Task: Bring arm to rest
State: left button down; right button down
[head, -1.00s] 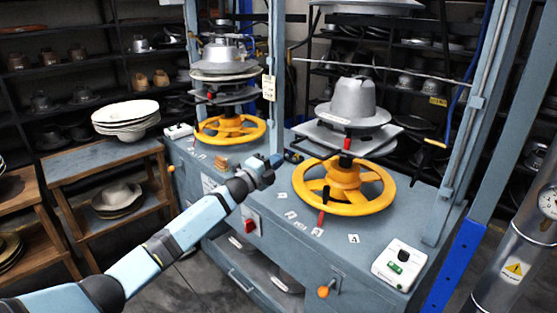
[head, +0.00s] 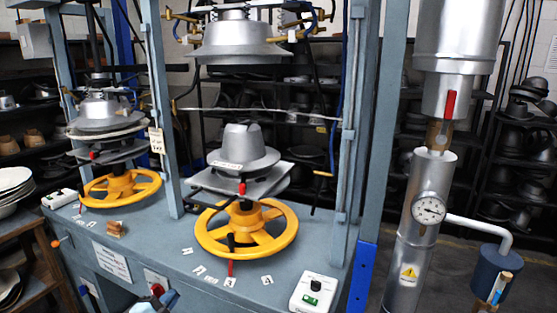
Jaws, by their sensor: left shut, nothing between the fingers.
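My left gripper (head: 155,301) shows only in part at the bottom edge of the head view, in front of the press bench's front face. It is shut and holds nothing. Most of my left arm is out of the frame below. The grey-blue press bench (head: 205,235) stands above and behind the gripper in the picture. A yellow handwheel (head: 278,240) sits on it, with a silver hat form (head: 243,148) above. A second yellow handwheel (head: 148,183) is at the left. My right gripper is not in view.
A control box (head: 306,291) with a green button sits at the bench's front right. A silver pipe with a gauge (head: 429,209) stands at the right. An orange knob (head: 56,243) sticks out at the bench's left end. A wooden stand (head: 25,222) is at far left.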

pick_arm(q)
jog(key=s+d+f+n+g+y+p, duration=0.1)
jog(key=s+d+f+n+g+p, duration=0.1)
jog(key=s, duration=0.8)
jog(key=s+d+f+n+g+y+p, duration=0.1)
jog(key=s+d+f+n, duration=0.3)
jog(key=s, duration=0.7)
jog(key=s+d+f+n+g+p, duration=0.2)
jog(key=s+n, duration=0.5)
jog(key=s, duration=0.4)
jog(key=shift+s+d+f+g+y+p, duration=0.15)
jog(key=shift+d+f+g+y+p, duration=0.2)
jog(key=shift+d+f+g, duration=0.45)
jog(key=shift+a+f, duration=0.15)
